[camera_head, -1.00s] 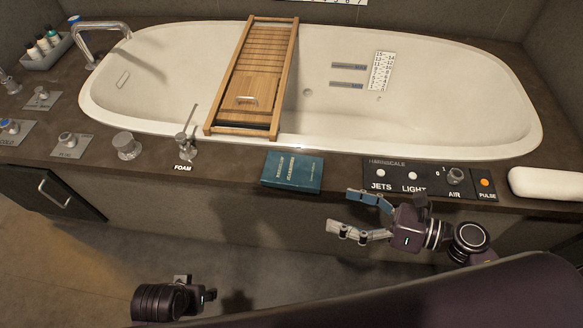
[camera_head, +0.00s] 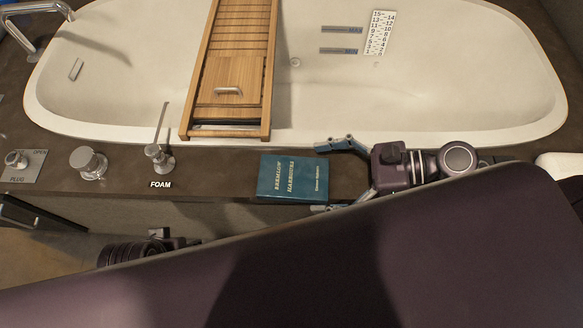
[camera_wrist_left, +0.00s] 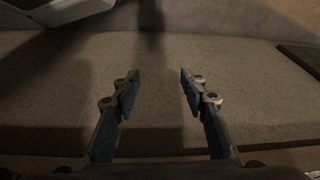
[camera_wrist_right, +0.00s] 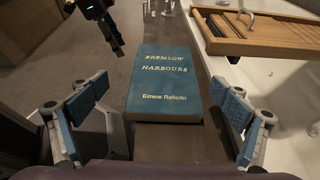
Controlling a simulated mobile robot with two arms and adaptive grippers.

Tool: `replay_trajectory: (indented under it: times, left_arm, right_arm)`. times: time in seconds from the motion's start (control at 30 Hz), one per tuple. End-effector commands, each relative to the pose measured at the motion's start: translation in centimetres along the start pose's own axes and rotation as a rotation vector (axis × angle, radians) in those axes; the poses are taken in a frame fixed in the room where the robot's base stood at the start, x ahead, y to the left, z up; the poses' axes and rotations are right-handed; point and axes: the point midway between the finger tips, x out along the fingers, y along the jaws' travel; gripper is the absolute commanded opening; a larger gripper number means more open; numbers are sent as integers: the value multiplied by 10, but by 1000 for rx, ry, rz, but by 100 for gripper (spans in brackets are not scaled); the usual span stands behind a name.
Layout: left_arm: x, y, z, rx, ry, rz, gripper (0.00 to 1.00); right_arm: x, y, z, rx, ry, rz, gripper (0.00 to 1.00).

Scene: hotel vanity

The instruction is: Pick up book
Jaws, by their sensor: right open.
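A teal book (camera_head: 293,178) with gold lettering lies flat on the dark ledge in front of the bathtub. In the right wrist view the book (camera_wrist_right: 165,85) lies ahead of and between the spread fingers. My right gripper (camera_head: 325,178) is open at the book's right end, with one finger near its far right corner and the other near its near right corner. No contact is clear. My left gripper (camera_wrist_left: 154,92) is open and empty, over the floor side; in the head view its fingers are mostly hidden behind my own body.
The white bathtub (camera_head: 400,90) lies behind the ledge, with a wooden bath tray (camera_head: 236,92) across it. A FOAM spout (camera_head: 160,152) and a knob (camera_head: 89,163) stand left of the book. A white rolled towel (camera_head: 562,165) is at the far right.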

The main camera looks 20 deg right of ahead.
Motion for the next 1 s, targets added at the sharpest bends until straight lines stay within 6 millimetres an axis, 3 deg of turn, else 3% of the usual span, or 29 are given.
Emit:
replay_trajectory:
  times: [0.4,0.7,1.0]
  left_arm:
    - [-18,-1,0,-1,9,-2,40]
    - [-19,-1,0,-2,7,-2,40]
    - [-19,-1,0,-2,8,-2,40]
  right_arm:
    - [55,-9,-3,3,-3,-2,93]
    - [60,-8,-4,2,0,-1,93]
    - [60,-8,-4,2,-1,-1,61]
